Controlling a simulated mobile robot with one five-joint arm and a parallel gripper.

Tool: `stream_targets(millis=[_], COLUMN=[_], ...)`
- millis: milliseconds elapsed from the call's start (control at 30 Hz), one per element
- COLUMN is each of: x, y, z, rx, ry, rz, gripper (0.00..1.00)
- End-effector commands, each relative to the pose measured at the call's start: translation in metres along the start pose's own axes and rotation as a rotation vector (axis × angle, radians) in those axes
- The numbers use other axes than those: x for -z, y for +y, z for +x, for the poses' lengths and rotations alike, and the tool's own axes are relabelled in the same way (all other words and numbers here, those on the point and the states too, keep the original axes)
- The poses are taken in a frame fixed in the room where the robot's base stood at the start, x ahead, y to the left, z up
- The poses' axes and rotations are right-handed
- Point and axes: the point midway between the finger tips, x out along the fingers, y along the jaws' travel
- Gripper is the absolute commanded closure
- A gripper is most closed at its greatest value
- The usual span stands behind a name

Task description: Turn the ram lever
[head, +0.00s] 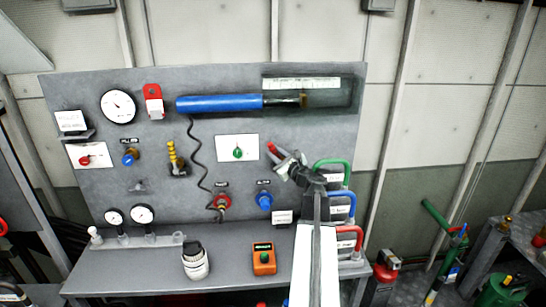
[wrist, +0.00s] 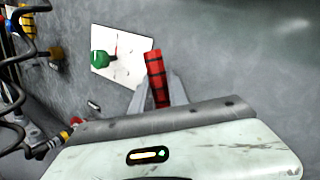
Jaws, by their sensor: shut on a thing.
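My gripper (head: 281,157) is in front of the panel, just right of the white plate with a green knob. It is shut on a red handle with black bands (wrist: 155,72), whose red end (head: 270,146) also shows in the head view. The handle stands up between the fingers, tilted a little left. Its lower end is hidden by my gripper, so I cannot tell what it joins. The green knob (head: 238,152) is apart from my fingers; it also shows in the wrist view (wrist: 101,58). A blue ram cylinder (head: 220,103) with a rod lies across the panel top.
Green, blue and red hose-like handles (head: 345,240) stand close to my arm's right. A blue knob (head: 264,200) and a red fitting (head: 222,203) with a coiled black cable are below left. An orange meter (head: 263,260) and a white device (head: 195,263) rest on the bench.

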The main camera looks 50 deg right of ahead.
Motion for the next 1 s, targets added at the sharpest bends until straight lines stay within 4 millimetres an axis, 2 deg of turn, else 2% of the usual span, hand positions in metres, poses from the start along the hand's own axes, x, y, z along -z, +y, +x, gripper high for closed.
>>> stream_targets(millis=[533,1000], x=[0.005,0.005], y=[-0.025,-0.033], z=[-0.012,-0.016], rx=[0.09,0.119], ry=[-0.145,-0.188], rz=[0.339,0.443], gripper=[1.0,1.0])
